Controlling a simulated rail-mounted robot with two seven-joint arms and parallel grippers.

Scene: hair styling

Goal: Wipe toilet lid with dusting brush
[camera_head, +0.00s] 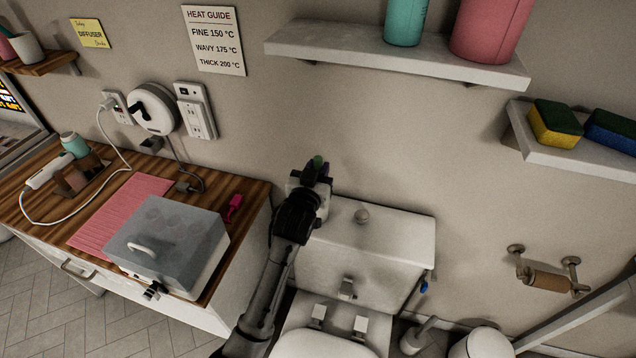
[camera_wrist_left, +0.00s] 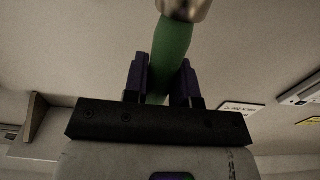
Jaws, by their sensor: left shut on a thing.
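My left gripper (camera_head: 316,174) is above the left end of the toilet tank (camera_head: 365,245), near the wall. It is shut on the dusting brush (camera_head: 318,161), of which only a little green shows in the head view. In the left wrist view the purple fingers (camera_wrist_left: 162,80) hold its green handle (camera_wrist_left: 174,55), with a metal part (camera_wrist_left: 186,8) at the top edge. The bristles are out of view. The toilet lid (camera_head: 325,346) is down, white and partly cut off at the bottom of the head view. My right gripper is not in view.
A wooden counter (camera_head: 255,196) on the left holds a grey box (camera_head: 168,238), a pink mat (camera_head: 118,208) and a pink clip (camera_head: 235,203). A shelf (camera_head: 400,62) hangs above; a bin (camera_head: 488,342) stands lower right.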

